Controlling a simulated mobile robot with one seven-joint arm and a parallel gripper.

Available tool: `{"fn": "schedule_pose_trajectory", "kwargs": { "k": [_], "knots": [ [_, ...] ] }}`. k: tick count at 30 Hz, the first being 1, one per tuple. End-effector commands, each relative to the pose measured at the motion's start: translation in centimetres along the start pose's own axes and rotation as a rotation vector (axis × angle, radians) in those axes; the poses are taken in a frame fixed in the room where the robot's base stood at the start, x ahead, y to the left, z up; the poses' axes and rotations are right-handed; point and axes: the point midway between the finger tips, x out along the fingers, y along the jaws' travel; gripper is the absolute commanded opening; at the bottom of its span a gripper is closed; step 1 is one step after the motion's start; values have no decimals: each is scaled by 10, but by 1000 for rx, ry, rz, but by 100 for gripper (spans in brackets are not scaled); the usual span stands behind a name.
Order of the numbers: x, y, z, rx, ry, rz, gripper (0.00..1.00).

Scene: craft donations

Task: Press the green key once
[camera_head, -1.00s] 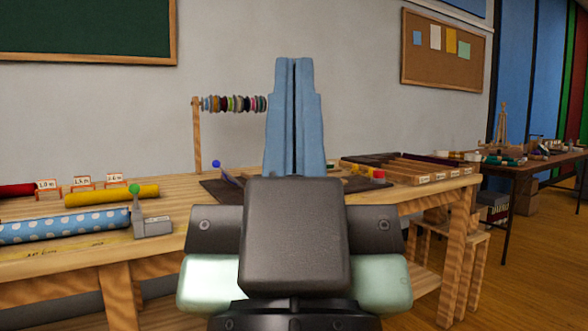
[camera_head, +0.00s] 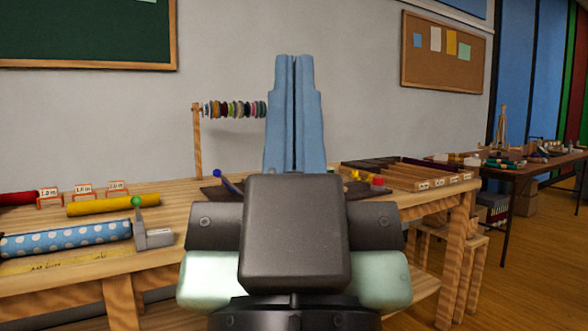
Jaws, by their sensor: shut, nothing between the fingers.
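My gripper (camera_head: 294,58) points upward in the middle of the view, its two blue fingers closed together with nothing between them. It is in front of the wooden workbench and hides the middle of it. A green round knob (camera_head: 137,201) tops a small grey device (camera_head: 153,236) at the bench's left front, left of my gripper and apart from it. I see no clearly recognisable green key; I cannot tell whether this knob is it.
The workbench (camera_head: 186,205) carries a dotted blue roll (camera_head: 66,239), a yellow roll (camera_head: 113,205), a blue knob (camera_head: 217,173), a red knob (camera_head: 377,181) and a wooden tray (camera_head: 430,180). A spool rack (camera_head: 197,145) stands behind. Floor is open at right.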

Motion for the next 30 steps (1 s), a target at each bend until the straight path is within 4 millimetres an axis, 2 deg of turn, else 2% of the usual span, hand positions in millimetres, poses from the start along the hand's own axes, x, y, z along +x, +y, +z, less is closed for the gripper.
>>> {"fn": "schedule_pose_trajectory", "kwargs": {
  "k": [1, 30],
  "knots": [
    [20, 0, -19, 0, 1, 0, 0],
    [262, 0, -249, 1, 1, -2, 0]
  ]
}}
